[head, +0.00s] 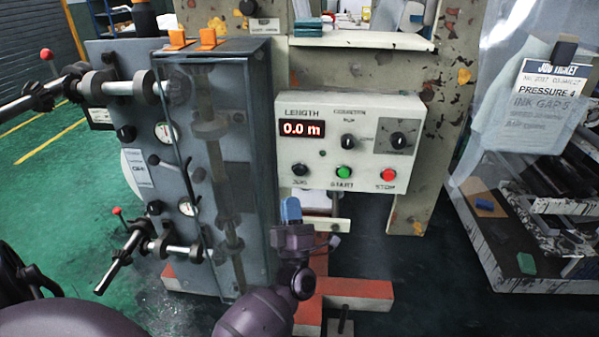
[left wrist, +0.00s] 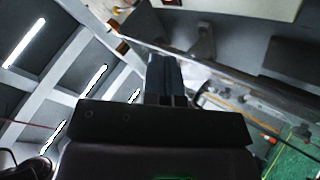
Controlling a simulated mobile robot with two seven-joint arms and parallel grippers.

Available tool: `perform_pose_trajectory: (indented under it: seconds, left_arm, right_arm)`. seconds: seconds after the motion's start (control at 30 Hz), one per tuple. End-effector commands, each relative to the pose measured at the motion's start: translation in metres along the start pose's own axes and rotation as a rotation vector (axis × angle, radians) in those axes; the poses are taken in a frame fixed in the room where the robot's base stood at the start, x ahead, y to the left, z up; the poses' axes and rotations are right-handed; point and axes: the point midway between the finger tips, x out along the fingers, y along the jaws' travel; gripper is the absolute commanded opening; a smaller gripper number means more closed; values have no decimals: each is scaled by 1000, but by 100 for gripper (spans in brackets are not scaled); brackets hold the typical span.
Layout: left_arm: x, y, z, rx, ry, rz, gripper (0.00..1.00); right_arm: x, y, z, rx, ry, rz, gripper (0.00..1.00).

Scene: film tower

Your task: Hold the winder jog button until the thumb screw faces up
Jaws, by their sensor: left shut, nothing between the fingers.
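The control box (head: 350,112) has a black button (head: 299,170) at its lower left, whose small label appears to read JOG. My left gripper (head: 291,208), with blue fingertips, is shut and empty, pointing up just below that button in the picture; I see no clear contact. Its dark fingers also show in the left wrist view (left wrist: 165,72). Two metal shafts stick out left of the grey cabinet. A red-tipped screw (head: 117,212) stands up near the lower shaft; another red knob (head: 46,54) is by the upper shaft. I cannot tell which is the thumb screw. My right gripper is out of view.
A green START button (head: 344,172) and a red STOP button (head: 388,175) sit right of the black button. The display (head: 302,129) reads 0.0 m. The grey cabinet (head: 215,160) stands close on the left. A cluttered rack (head: 540,230) stands on the right.

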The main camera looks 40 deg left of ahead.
Motion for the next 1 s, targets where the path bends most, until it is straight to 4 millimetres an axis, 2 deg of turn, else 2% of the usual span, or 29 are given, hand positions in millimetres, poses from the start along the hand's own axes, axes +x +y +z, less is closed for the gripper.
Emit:
perform_pose_trajectory:
  seconds: [0.27, 0.53, 0.7, 1.0]
  left_arm:
    - [9, -9, 9, 2, -3, 2, 0]
    - [31, -26, 26, 3, -4, 2, 0]
    - [44, -36, 35, 3, -4, 0, 0]
    - [60, -44, 44, 2, -2, 0, 0]
  right_arm:
    - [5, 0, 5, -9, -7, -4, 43]
    - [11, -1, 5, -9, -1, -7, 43]
    - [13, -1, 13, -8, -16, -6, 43]
    - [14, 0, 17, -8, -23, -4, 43]
